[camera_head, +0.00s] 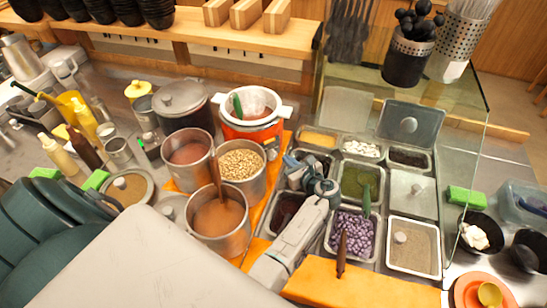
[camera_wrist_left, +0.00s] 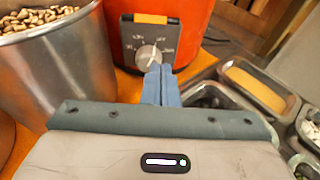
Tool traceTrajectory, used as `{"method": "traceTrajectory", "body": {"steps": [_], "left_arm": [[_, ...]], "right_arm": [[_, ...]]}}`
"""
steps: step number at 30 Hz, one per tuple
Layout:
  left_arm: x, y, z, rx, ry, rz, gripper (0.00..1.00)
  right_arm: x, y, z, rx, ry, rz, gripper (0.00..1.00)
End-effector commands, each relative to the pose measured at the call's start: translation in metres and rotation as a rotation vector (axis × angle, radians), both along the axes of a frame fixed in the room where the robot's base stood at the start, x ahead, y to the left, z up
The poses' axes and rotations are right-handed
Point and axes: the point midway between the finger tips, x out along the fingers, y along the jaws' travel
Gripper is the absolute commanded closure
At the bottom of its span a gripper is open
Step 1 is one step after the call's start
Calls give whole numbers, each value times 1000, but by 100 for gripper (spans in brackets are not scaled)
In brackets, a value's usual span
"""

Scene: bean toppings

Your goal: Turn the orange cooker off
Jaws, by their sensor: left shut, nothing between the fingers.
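The orange cooker (camera_head: 249,133) stands behind the steel pots, with a white two-handled bowl (camera_head: 263,99) on top. In the left wrist view, its orange body (camera_wrist_left: 190,25) carries a grey panel with an amber bar and a round silver knob (camera_wrist_left: 148,56) below it. My left gripper (camera_head: 289,160) is in front of the cooker, to the right of the bean pot. Its blue fingers (camera_wrist_left: 160,72) are shut and empty, with their tips at the lower right of the knob; I cannot tell whether they touch it. My right gripper is not in view.
A steel pot of beans (camera_head: 241,165) stands close on the left of the gripper; it also shows in the wrist view (camera_wrist_left: 45,75). Topping trays, including a yellow one (camera_head: 318,139), lie close on the right. A glass guard (camera_head: 466,150) stands further right.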

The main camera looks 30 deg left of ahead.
Motion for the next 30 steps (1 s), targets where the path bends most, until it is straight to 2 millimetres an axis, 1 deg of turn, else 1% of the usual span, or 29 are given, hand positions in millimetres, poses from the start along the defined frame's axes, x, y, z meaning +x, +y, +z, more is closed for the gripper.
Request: {"method": "traceTrajectory", "body": {"steps": [1, 3, 5, 9, 12, 16, 30], "left_arm": [[3, 8, -2, 2, -2, 1, 100], [7, 17, -1, 4, -2, 1, 100], [10, 23, 2, 3, 0, 1, 100], [16, 36, 1, 2, 0, 2, 100], [18, 41, 0, 2, 1, 2, 100], [19, 44, -1, 2, 1, 2, 100], [19, 44, -2, 1, 1, 2, 100]], "right_arm": [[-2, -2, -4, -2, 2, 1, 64], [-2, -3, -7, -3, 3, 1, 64], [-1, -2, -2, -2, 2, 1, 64], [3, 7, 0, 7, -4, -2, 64], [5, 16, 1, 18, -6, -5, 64], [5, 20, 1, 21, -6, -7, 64], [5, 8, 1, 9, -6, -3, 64]]}}
